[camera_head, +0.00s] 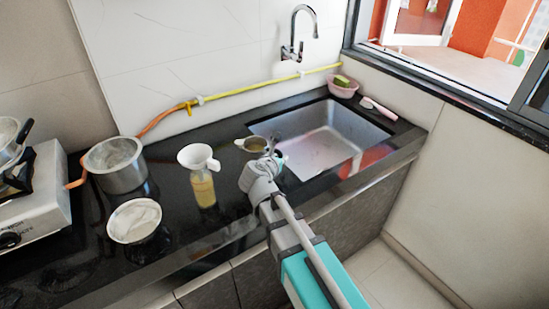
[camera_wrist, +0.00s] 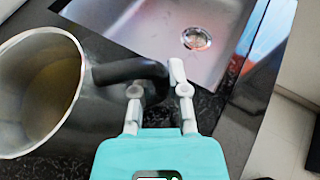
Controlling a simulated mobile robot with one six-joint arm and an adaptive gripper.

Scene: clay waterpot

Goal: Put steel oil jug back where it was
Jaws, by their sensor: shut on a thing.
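The steel oil jug (camera_head: 252,145) is at the left edge of the sink in the head view, mostly upright. In the wrist view the jug (camera_wrist: 78,110) fills the left side, with yellowish oil inside and a black handle (camera_wrist: 128,71). My gripper (camera_wrist: 160,90) is shut on that handle, to the right of the jug's body. In the head view my gripper (camera_head: 272,150) is just right of the jug and partly hidden by my own wrist. I cannot tell whether the jug's base touches the black counter.
A steel pot (camera_head: 115,165), a white-filled bowl (camera_head: 134,221) and a stove (camera_head: 40,190) are farther left. The sink (camera_head: 320,140) lies right, with a pink bowl (camera_head: 343,90) behind.

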